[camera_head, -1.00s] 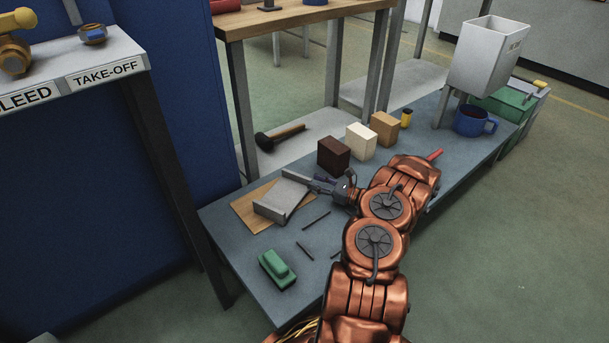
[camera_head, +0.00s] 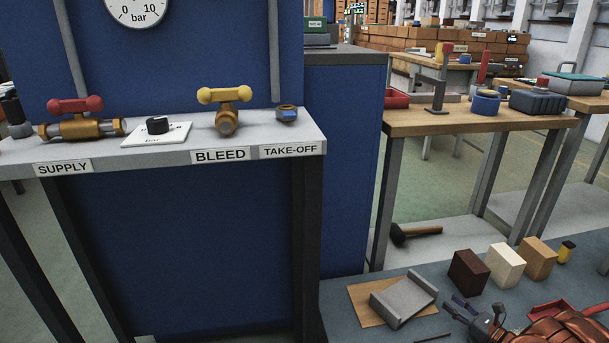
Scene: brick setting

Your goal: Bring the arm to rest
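My gripper (camera_head: 456,306) is at the bottom right of the head view, low over the blue-grey bench top (camera_head: 345,325). Its two dark fingers point left and stand apart, with nothing seen between them. My copper-coloured arm (camera_head: 560,328) runs off the bottom right corner, so most of it is out of view. A grey channel-shaped block (camera_head: 402,302) lies on a wooden board (camera_head: 366,299), just left of the fingertips and apparently clear of them.
Dark brown (camera_head: 468,272), cream (camera_head: 505,266) and tan (camera_head: 539,259) blocks stand behind my gripper. A mallet (camera_head: 414,233) lies on a lower shelf beyond. At left, a shelf (camera_head: 225,152) carries a red-handled valve (camera_head: 80,122) and a yellow-handled valve (camera_head: 226,112).

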